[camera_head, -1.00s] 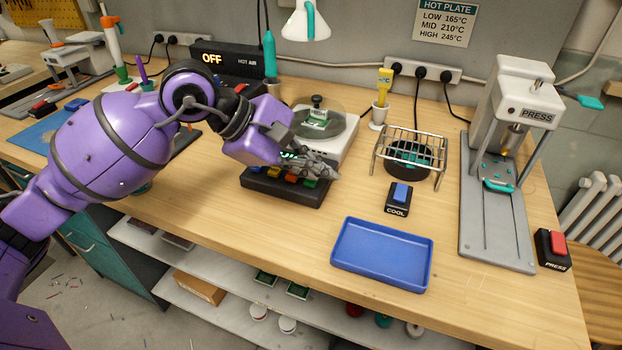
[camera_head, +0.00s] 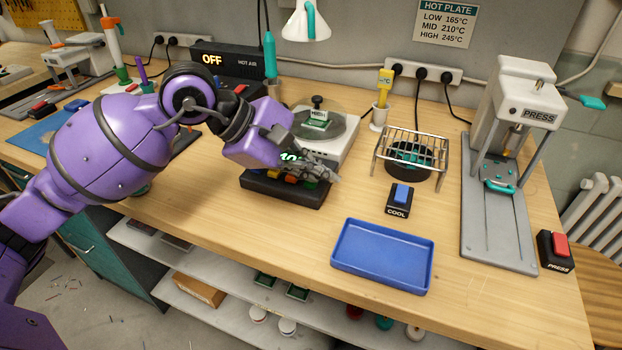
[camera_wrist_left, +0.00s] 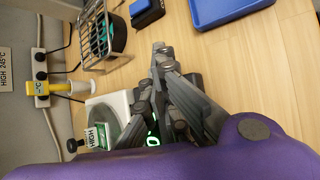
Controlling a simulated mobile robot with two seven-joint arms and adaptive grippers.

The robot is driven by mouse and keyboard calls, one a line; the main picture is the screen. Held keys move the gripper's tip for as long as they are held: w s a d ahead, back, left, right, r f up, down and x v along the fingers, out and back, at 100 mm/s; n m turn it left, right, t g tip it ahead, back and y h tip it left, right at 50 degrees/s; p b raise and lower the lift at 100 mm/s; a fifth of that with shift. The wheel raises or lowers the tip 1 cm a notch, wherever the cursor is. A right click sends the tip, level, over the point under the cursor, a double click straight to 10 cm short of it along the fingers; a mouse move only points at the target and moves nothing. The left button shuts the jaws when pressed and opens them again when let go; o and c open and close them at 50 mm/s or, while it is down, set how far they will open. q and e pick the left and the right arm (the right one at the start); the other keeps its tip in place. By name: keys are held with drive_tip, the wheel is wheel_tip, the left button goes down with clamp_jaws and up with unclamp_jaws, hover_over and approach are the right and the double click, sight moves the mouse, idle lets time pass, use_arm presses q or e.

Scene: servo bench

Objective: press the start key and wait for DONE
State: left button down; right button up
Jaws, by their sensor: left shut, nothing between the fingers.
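A dark key box (camera_head: 262,187) with coloured keys stands at the front of the white hot plate (camera_head: 342,150). Green digits, partly hidden by my gripper, glow on the plate's front; a piece shows in the left wrist view (camera_wrist_left: 152,141). No DONE is readable. A small green board (camera_head: 318,124) sits under a black-knobbed part on the plate. My left gripper (camera_head: 334,176) is shut and empty, its fingers low over the keys at the box's right end. The wrist view shows its fingertips (camera_wrist_left: 158,48) together. The fingers hide some keys; I cannot tell whether they touch one.
A wire rack over a black fan (camera_head: 408,160), a blue COOL button (camera_head: 401,193) and an empty blue tray (camera_head: 382,256) are to the right. The press (camera_head: 500,160) and its red button (camera_head: 560,245) are farther right. The hot-air unit (camera_head: 240,63) reads OFF.

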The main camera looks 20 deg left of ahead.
sight(316, 192)
use_arm(q)
drive_tip(key=shift+r, duration=0.8)
use_arm(e)
drive_tip(key=shift+w+r, duration=0.2)
drive_tip(key=shift+r, duration=0.2)
use_arm(q)
drive_tip(key=shift+r+p, duration=0.1)
drive_tip(key=shift+p, duration=0.2)
use_arm(e)
drive_tip(key=shift+r, duration=0.1)
